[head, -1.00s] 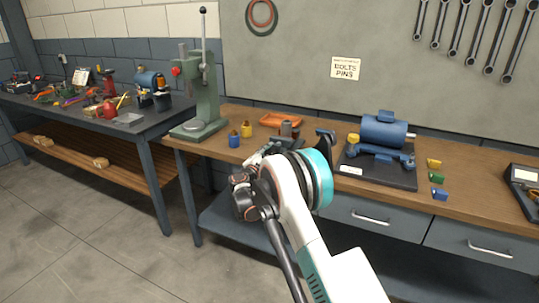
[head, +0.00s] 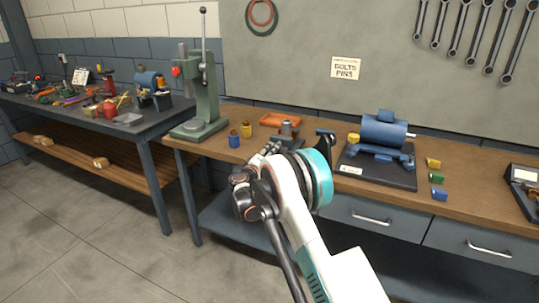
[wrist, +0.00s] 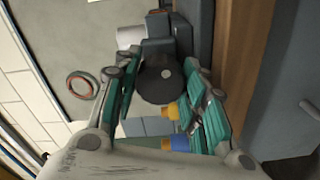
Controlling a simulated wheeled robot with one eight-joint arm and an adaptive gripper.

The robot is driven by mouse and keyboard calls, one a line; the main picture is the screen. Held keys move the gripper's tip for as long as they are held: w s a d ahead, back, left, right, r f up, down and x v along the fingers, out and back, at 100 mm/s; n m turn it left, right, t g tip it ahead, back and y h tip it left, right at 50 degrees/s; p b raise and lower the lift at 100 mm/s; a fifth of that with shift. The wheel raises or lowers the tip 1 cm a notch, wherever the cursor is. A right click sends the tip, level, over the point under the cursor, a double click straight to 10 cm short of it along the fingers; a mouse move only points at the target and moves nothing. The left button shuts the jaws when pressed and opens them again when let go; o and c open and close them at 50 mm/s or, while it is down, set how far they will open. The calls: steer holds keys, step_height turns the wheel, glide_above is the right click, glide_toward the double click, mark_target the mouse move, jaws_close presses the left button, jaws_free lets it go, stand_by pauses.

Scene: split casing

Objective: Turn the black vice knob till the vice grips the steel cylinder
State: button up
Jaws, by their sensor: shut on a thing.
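The black vice knob (wrist: 160,80) is round and sits between the teal finger pads of my gripper (wrist: 168,95) in the wrist view. My gripper is shut on the knob. The grey vice body (wrist: 168,38) lies just beyond the knob. The steel cylinder (wrist: 130,37) shows pale beside the vice; whether the jaws touch it cannot be told. In the head view the cylinder (head: 286,129) stands upright at the vice on the wooden bench, and my arm hides the knob and much of the vice.
A blue motor on a dark plate (head: 378,170) stands to the right of the vice. Blue and yellow pots (head: 246,130) and a green press (head: 205,90) stand to the left. An orange tray (head: 280,119) lies behind. Small coloured blocks (head: 437,180) sit further right.

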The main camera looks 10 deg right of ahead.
steer(key=m, duration=0.4)
steer(key=shift+m, duration=0.3)
steer(key=shift+f+m, duration=0.1)
steer(key=shift+m, duration=1.9)
steer(key=o, duration=1.1)
steer(key=shift+c, duration=0.2)
steer(key=shift+a, duration=0.1)
steer(key=v, duration=1.2)
